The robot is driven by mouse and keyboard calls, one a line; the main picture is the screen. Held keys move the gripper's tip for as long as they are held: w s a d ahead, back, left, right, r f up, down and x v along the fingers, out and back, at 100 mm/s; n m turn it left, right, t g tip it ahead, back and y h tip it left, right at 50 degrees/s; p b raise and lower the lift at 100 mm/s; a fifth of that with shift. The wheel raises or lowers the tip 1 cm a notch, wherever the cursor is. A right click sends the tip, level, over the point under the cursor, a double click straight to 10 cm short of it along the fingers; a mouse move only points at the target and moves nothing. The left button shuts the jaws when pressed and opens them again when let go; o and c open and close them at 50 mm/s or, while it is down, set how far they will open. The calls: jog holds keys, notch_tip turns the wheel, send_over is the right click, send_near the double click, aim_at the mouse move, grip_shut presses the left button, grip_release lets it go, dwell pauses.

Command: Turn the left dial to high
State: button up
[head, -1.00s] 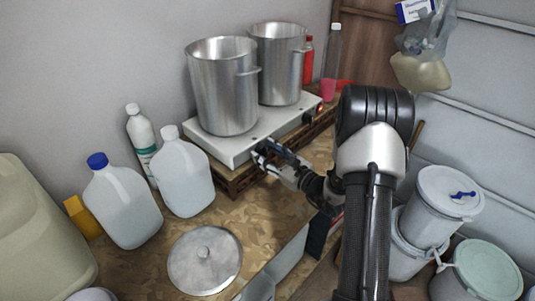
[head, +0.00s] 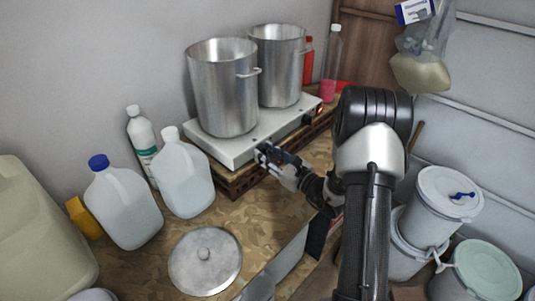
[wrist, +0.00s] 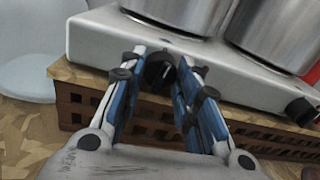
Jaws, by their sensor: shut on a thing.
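A white two-burner hot plate (head: 229,152) sits on a brown slatted crate and carries two tall steel pots, the left one (head: 222,95) and the right one (head: 279,68). In the wrist view the left dial (wrist: 159,70), a black knob on the front face, lies between my fingertips. The right dial (wrist: 299,111) is black with a light pointer mark and stands clear of my gripper. My gripper (head: 262,154) reaches the front face of the hot plate from the right. In the wrist view my gripper (wrist: 160,72) is shut on the left dial. The left dial's pointer mark cannot be made out.
White jugs (head: 185,178) and a bottle (head: 141,140) stand left of the hot plate. A steel lid (head: 205,262) lies on the table in front. A small orange-red light (head: 319,110) shows near the hot plate's right end. White buckets (head: 448,195) stand at the right.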

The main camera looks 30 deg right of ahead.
jog(key=m+p, duration=0.3)
jog(key=m, duration=0.3)
jog(key=shift+r, duration=0.15)
jog(key=m+p, duration=0.3)
jog(key=m, duration=0.3)
jog(key=shift+g, duration=0.4)
jog(key=o, duration=1.1)
jog(key=shift+c, duration=0.2)
jog(key=v, duration=1.2)
